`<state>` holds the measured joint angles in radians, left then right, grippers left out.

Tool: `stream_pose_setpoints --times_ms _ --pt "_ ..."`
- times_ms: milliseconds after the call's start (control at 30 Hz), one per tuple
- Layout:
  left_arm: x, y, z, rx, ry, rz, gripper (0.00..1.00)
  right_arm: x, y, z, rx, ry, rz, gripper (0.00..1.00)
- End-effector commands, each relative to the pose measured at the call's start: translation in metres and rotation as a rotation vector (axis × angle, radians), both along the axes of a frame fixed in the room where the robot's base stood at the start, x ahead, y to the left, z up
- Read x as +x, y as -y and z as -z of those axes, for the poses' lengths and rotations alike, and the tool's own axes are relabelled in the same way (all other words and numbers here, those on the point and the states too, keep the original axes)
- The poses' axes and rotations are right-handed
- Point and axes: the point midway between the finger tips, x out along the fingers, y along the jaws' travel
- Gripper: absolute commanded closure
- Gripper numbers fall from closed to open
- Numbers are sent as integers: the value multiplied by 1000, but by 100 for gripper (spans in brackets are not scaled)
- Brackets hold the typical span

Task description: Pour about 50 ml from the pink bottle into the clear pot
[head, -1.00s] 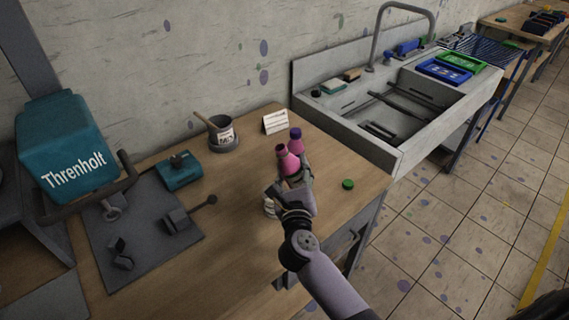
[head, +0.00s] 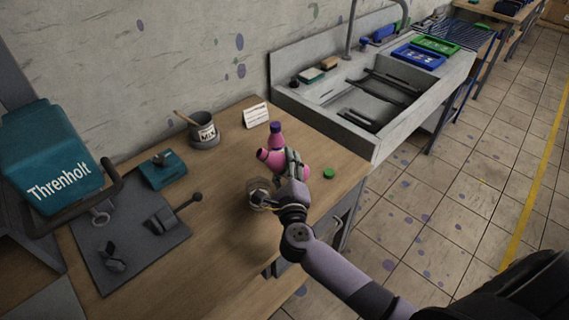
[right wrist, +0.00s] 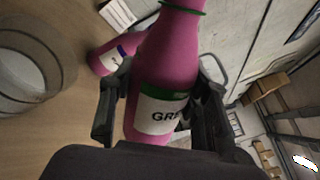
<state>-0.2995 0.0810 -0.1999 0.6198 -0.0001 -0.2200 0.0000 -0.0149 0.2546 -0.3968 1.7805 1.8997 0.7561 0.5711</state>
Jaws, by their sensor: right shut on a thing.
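A pink bottle (head: 270,157) with a green-edged label is held by my right gripper (head: 289,168), above the table. It is uncapped and tilted, its mouth pointing left, and it fills the right wrist view (right wrist: 165,70) between the two fingers. The clear pot (head: 257,194) stands on the table below and left of the bottle's mouth, partly hidden by my gripper. It also shows at the left of the right wrist view (right wrist: 30,62). I cannot make out any liquid flowing. My left gripper is not in view.
A second pink bottle with a purple cap (head: 275,129) stands just behind the held one. A green cap (head: 328,173) lies to the right. A grey mixing pot (head: 204,133), a white card (head: 256,115) and a teal device (head: 164,171) stand farther back and left.

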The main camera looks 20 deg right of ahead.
Motion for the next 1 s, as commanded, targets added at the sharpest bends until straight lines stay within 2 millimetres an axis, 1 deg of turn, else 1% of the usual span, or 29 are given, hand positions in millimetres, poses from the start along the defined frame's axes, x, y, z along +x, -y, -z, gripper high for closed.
stream_pose_setpoints --times_ms 167,500,800,1000 --pt "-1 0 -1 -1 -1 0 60 0 0 -1 -6 -1 0 92" --pt "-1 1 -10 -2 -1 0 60 -1 3 0 -74 -23 0 92" --pt "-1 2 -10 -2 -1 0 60 -1 3 1 -80 -24 0 92" --pt "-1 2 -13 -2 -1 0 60 -2 4 1 -98 -31 1 92"
